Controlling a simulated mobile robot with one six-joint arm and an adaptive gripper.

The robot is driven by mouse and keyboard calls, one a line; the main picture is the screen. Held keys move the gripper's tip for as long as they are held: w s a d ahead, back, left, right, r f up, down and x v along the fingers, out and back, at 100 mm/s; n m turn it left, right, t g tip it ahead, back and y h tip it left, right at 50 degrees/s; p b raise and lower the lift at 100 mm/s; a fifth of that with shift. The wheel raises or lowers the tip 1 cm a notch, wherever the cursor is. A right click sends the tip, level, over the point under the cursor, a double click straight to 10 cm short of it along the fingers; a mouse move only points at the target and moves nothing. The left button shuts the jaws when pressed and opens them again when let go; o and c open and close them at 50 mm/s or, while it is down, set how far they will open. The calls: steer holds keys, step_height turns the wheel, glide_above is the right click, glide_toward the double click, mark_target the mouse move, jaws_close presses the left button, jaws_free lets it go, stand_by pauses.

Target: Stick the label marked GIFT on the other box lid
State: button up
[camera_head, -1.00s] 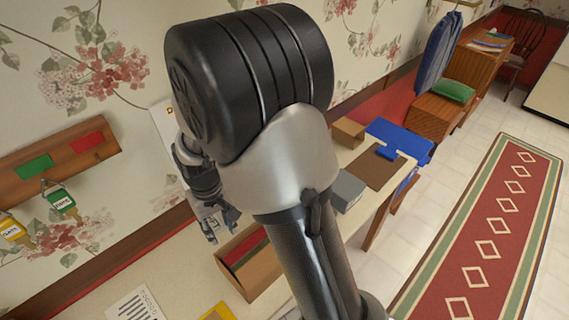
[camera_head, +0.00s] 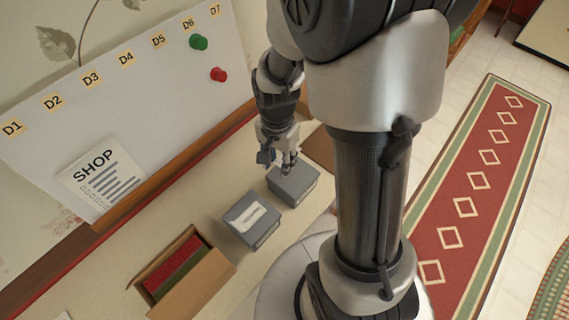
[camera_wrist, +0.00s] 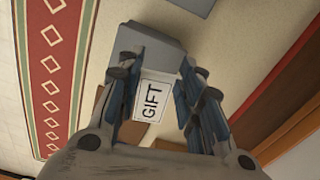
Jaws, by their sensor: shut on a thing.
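Two grey boxes stand on the table. The nearer grey box (camera_head: 243,226) has a white label (camera_head: 246,216) on its lid, too small to read. The farther grey box (camera_head: 301,188) shows a bare lid where it is visible. My gripper (camera_head: 279,160) is over the back edge of this farther box. In the wrist view, my gripper (camera_wrist: 158,70) is shut on the white GIFT label (camera_wrist: 152,99), which sits between the fingers. A grey box (camera_wrist: 158,45) lies just beyond the fingertips. I cannot tell whether the label touches it.
An open cardboard box (camera_head: 203,284) with red and green contents stands at the front left. A whiteboard (camera_head: 130,105) carries tags D1 to D7 and green and red magnets. A brown mat (camera_head: 319,147) lies behind the farther box.

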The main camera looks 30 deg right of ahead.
mark_target(282, 185)
steer(key=shift+s+d+f+m, duration=0.1)
steer(key=shift+s+f+m, duration=0.2)
steer(key=shift+s+m, duration=0.55)
steer(key=shift+w+f+b, duration=0.15)
steer(key=shift+f+b, duration=1.2)
steer(key=shift+f, duration=0.15)
steer(key=shift+w+f+b, duration=0.1)
steer(key=shift+f+b, duration=1.25)
steer(key=shift+f, duration=0.15)
steer(key=shift+f+b, duration=0.3)
steer(key=shift+f, duration=0.2)
steer(key=o, duration=0.8)
steer(key=shift+c, duration=0.2)
steer(key=shift+o, duration=0.6)
steer(key=o, duration=0.5)
steer(key=shift+c, duration=0.2)
steer(key=shift+r, duration=0.1)
steer(key=shift+r+p, duration=3.05)
steer(key=shift+r, duration=0.4)
